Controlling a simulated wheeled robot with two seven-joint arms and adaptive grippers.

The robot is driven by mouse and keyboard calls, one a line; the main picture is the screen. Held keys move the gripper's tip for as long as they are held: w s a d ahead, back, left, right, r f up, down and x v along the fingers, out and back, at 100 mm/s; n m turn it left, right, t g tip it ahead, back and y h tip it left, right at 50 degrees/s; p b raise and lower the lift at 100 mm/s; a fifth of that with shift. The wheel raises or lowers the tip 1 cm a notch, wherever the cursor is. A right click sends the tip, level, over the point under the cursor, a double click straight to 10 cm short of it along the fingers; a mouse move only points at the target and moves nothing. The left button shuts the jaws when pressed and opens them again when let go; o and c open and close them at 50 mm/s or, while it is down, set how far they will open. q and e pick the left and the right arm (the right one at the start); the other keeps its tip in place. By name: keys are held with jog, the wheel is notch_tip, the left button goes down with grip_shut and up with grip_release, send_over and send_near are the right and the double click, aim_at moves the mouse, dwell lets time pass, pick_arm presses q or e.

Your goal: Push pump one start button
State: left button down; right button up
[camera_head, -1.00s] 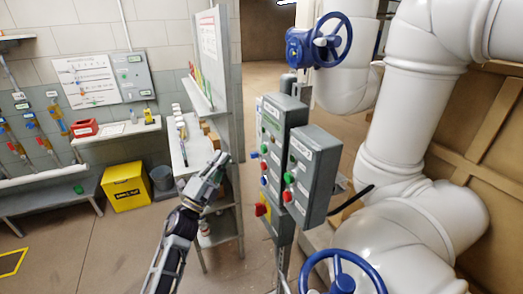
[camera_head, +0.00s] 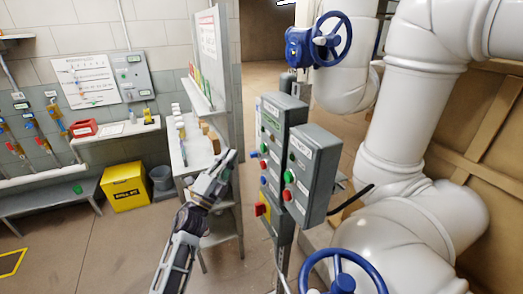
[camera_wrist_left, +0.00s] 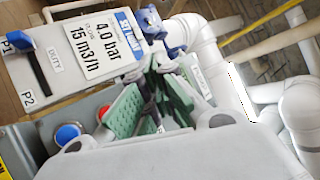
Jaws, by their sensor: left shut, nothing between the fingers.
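Two grey control boxes stand on a post in the head view. The nearer box (camera_head: 314,168) has a green button (camera_head: 288,177) above a red button (camera_head: 287,195). The box behind it (camera_head: 275,120) also carries coloured buttons. I cannot read which box is pump one. My left gripper (camera_head: 229,157) is shut and empty, left of the boxes and apart from them. In the left wrist view its green-padded fingers (camera_wrist_left: 152,105) hide part of the panel beyond. A set-point label (camera_wrist_left: 108,45), a P1/P2 selector (camera_wrist_left: 35,60) and a blue button (camera_wrist_left: 68,133) show there. My right gripper is out of view.
A blue handwheel (camera_head: 343,270) stands low in front of the boxes, and another blue valve wheel (camera_head: 332,38) is above. Large white pipes (camera_head: 405,110) fill the right. A shelf unit (camera_head: 190,145) stands behind my left arm. A yellow bin (camera_head: 126,187) is on the floor.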

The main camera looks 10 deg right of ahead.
aim_at(264, 148)
pick_arm(q)
jog(key=w+d+b, duration=0.1)
jog(key=w+d, duration=0.1)
jog(key=d, duration=0.4)
jog(key=shift+b, duration=0.35)
dwell(0.7)
dwell(0.5)
jog(key=shift+d, duration=0.1)
jog(key=shift+w+d, duration=0.1)
jog(key=shift+d, duration=0.15)
dwell(0.7)
jog(key=shift+d, duration=0.15)
